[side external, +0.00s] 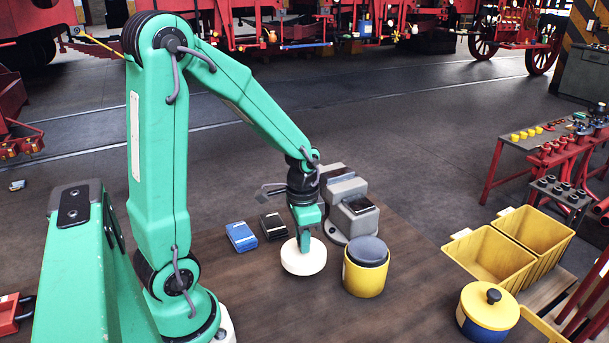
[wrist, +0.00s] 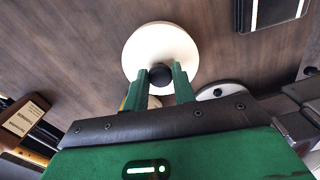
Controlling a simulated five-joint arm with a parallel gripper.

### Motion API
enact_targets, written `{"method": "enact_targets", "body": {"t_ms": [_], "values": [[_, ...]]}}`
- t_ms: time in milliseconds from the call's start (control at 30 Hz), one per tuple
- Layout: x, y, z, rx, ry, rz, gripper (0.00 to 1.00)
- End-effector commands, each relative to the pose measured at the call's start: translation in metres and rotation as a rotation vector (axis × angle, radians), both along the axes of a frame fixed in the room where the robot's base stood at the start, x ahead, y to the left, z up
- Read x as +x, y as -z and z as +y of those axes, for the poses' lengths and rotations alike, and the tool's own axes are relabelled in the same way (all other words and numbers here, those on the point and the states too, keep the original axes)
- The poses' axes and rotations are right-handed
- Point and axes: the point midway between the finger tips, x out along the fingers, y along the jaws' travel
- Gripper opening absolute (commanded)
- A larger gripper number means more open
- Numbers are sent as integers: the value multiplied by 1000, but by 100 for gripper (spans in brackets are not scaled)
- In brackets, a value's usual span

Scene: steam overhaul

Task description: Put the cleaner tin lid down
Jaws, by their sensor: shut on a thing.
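The lid is a round cream-white disc (side external: 303,260) with a black knob, seen low over the brown bench in the side view. My gripper (side external: 304,242) points down above it. In the wrist view the lid (wrist: 160,42) lies beyond my green fingers (wrist: 160,76), which are shut on its black knob. The lid looks roughly level; I cannot tell whether it touches the bench. A yellow tin (side external: 364,279) with a dark grey top stands just right of the lid, apart from it.
A grey vise (side external: 346,188) stands behind the lid. A blue box (side external: 241,237) and a black box (side external: 273,226) lie to its left. A yellow-lidded blue tin (side external: 487,311) and yellow bins (side external: 487,258) are at the right. The bench in front of the lid is clear.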

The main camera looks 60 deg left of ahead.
Motion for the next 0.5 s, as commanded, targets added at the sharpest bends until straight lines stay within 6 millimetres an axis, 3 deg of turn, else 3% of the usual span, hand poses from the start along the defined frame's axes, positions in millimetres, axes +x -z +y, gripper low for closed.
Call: {"method": "enact_targets", "body": {"t_ms": [500], "values": [[0,39,0,-1,0,2,3]]}}
